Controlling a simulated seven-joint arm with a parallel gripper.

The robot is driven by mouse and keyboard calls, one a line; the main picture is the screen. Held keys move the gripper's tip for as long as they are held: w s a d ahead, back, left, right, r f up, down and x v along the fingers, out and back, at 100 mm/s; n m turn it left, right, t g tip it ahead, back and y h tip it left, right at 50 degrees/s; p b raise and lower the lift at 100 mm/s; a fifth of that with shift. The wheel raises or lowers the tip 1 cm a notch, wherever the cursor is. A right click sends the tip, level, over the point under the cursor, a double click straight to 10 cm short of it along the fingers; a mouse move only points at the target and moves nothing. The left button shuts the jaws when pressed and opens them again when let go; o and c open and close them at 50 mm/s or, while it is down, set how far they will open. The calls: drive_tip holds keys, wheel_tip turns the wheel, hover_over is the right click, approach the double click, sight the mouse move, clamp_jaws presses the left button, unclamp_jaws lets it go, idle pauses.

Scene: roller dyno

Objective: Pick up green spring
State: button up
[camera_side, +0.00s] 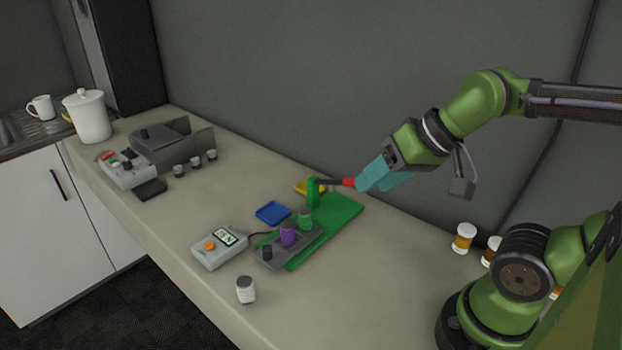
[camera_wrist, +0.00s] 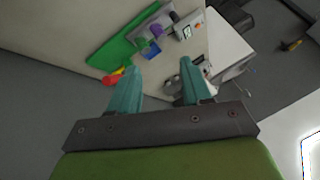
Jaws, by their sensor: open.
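The green spring (camera_side: 305,219) appears as a small green cylinder on a grey block (camera_side: 277,255) at the near end of a green board. A purple cylinder (camera_side: 288,234) and a smaller dark one stand beside it in a row. In the wrist view the purple cylinder (camera_wrist: 156,31) shows clearly; the green one is hard to tell from the green board. My gripper (camera_side: 374,184) is open and empty, with teal fingers, above and to the right of the block. Its fingers (camera_wrist: 160,72) are well apart in the wrist view.
A green post with a dark lever and red grip (camera_side: 348,182) stands close to my fingertips. Blue (camera_side: 273,213) and yellow trays, a meter (camera_side: 219,247) and a white jar (camera_side: 246,290) are nearby.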

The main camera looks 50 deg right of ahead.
idle(0.4)
drive_tip(key=n+g+h, duration=0.2)
drive_tip(key=n+g, duration=0.1)
drive_tip(key=g, duration=0.4)
hover_over(305, 210)
wheel_tip(305, 210, down, 4)
wheel_tip(305, 210, down, 17)
drive_tip(key=shift+s+r, duration=0.1)
drive_tip(key=c, duration=0.8)
